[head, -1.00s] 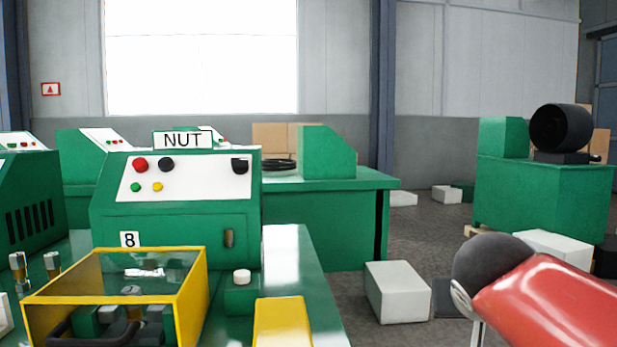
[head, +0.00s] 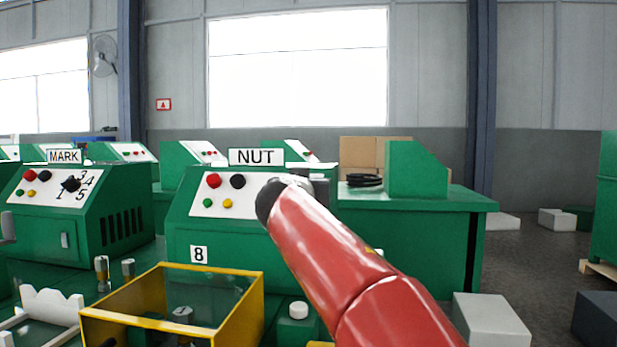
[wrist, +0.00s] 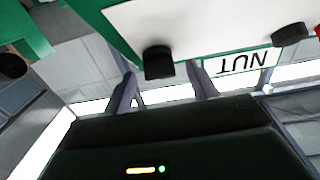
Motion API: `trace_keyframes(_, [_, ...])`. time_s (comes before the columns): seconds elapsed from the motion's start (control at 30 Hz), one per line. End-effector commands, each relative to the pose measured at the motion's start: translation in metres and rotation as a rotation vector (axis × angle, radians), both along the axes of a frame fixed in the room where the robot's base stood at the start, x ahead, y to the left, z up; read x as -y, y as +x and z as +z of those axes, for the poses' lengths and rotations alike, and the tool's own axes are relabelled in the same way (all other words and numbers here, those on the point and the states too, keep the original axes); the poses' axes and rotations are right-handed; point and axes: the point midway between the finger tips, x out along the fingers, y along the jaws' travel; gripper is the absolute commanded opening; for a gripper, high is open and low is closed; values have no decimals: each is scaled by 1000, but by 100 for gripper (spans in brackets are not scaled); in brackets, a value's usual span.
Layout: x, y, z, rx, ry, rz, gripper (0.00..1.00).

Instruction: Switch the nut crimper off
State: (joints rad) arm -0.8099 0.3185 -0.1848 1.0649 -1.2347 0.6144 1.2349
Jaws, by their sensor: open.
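The nut crimper is a green machine (head: 225,235) under a NUT sign (head: 257,157). Its white sloped panel (head: 197,190) has a red button (head: 213,180), a black knob (head: 237,181), and green and yellow buttons. A second black control on the panel's right side is hidden by my arm in the head view. In the wrist view, upside down, that black control (wrist: 158,62) shows between the two fingertips of my open gripper (wrist: 162,75); I cannot tell if they touch it. The other black knob (wrist: 290,35) is to its right. In the head view my gripper is mostly hidden.
A yellow-framed open guard (head: 172,333) and a white-capped post (head: 298,312) stand in front of the crimper. A MARK machine (head: 75,225) with a numbered dial is to the left. A green bench (head: 420,215) stands behind right. A pale block (head: 490,322) lies on the floor.

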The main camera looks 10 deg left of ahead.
Motion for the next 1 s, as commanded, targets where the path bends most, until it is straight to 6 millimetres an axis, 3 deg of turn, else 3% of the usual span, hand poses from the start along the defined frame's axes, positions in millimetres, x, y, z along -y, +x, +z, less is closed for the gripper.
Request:
trace_keyframes(0.13, [-1, 13, 1, -1, -1, 0, 58])
trace_keyframes(0.43, [0, 15, -1, 0, 0, 0, 58])
trace_keyframes(0.77, [0, 15, -1, -1, 0, 0, 15])
trace_keyframes(1.0, [0, 15, -1, -1, -12, 10, 14])
